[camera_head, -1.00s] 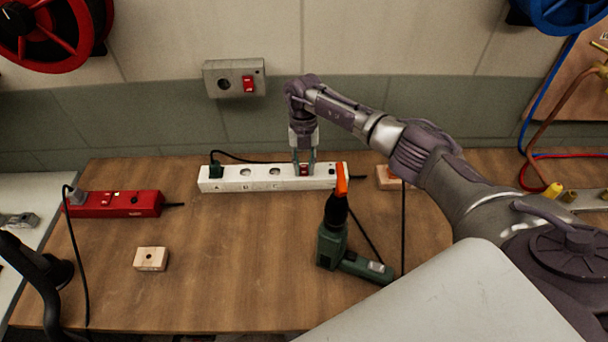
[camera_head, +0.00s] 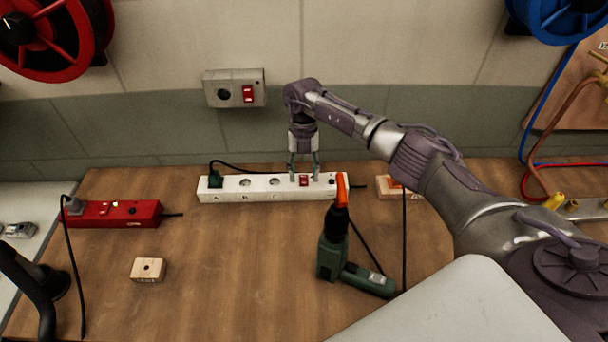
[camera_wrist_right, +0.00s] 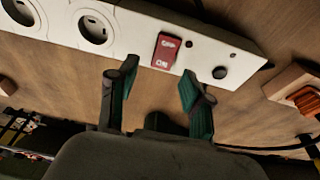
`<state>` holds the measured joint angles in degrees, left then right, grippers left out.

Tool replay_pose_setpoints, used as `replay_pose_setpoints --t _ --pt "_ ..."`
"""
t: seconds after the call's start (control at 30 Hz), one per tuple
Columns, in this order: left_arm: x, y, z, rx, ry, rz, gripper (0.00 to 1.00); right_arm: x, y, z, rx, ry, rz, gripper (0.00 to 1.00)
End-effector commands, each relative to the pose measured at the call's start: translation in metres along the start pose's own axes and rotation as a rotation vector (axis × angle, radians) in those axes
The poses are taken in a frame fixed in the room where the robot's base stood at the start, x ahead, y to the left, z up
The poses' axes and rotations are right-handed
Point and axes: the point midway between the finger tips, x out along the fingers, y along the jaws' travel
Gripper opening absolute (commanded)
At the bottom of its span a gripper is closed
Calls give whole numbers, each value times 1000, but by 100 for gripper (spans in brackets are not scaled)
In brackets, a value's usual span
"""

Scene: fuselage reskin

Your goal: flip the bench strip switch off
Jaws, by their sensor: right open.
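In the right wrist view the switch (camera_wrist_right: 166,52) shows OFF and ON lettering; I cannot tell which side is pressed. My right gripper (camera_head: 304,176) is open and empty, pointing down at the strip by the switch. In the wrist view its two fingers (camera_wrist_right: 157,82) are spread, with the switch beyond their tips, apart from them. My left gripper is out of view.
A green drill with an orange tip (camera_head: 333,255) stands just in front of the strip's right end. A red power strip (camera_head: 120,213) and a small wooden block (camera_head: 148,270) are at left. A wall box with a red switch (camera_head: 234,88) is above. The bench's middle is clear.

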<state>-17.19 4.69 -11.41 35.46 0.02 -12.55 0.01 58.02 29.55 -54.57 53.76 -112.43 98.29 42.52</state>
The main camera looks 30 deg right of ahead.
Motion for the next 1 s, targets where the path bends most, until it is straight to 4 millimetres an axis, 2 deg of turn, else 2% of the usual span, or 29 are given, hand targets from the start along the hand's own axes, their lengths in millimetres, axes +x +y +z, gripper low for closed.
replay_pose_setpoints --t 0.2,0.4,0.6,1.0 --pt "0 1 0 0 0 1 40 -43 -1 -10 0 -5 0 50" --pt "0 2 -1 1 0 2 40 -73 0 -18 1 -4 0 50" --pt "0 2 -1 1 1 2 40 -84 -1 -22 1 -1 -1 50" --pt "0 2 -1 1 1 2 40 -84 -1 -22 2 -1 -1 50"
